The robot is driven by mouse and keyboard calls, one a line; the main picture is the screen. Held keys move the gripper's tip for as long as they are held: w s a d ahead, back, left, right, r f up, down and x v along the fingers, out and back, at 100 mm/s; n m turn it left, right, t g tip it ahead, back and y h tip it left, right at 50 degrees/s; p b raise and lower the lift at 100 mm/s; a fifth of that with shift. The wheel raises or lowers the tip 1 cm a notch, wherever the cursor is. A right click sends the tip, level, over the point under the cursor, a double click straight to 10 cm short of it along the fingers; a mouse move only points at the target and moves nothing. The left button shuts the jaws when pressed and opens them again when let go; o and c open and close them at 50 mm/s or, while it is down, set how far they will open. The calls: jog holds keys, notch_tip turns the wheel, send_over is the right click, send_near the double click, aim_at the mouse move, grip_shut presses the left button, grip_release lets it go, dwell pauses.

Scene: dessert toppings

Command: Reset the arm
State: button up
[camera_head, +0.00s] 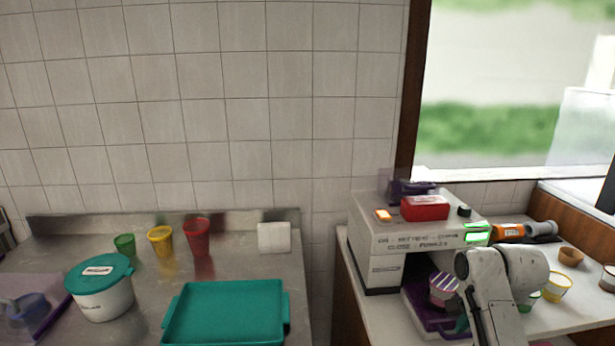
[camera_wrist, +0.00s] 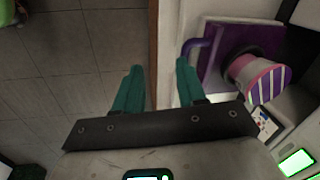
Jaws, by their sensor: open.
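My gripper (camera_wrist: 159,76) shows in the wrist view with two teal fingers spread apart and nothing between them. It points over the edge between the tiled floor and a white counter. A pink, purple and white striped cup (camera_wrist: 262,80) stands to the right of the fingers, on the purple tray (camera_wrist: 212,75), apart from them. In the head view my white arm reaches in front of the dispensing machine (camera_head: 390,240) at the lower right. The striped cup (camera_head: 441,287) stands there on the purple tray (camera_head: 415,306), left of my arm. The gripper is mostly hidden there.
On the left counter are a teal tray (camera_head: 225,312), a lidded white tub (camera_head: 103,297), and green, yellow and red (camera_head: 198,237) cups. The machine bears a red box (camera_head: 425,208). Small cups and a brown bowl (camera_head: 571,256) stand right of my arm.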

jog(key=s+a+f+n, duration=0.35)
jog(key=s+f, duration=0.25)
jog(key=s, duration=0.2)
jog(key=s+a+f+n, duration=0.3)
jog(key=s+a+f, duration=0.1)
jog(key=s+f, duration=0.35)
jog(key=s+a+n+g, duration=0.1)
jog(key=s+n, duration=0.7)
jog(key=s, duration=1.4)
jog(key=shift+a+f+h, duration=0.2)
jog(key=shift+f+h, duration=0.1)
jog(key=shift+f, duration=0.1)
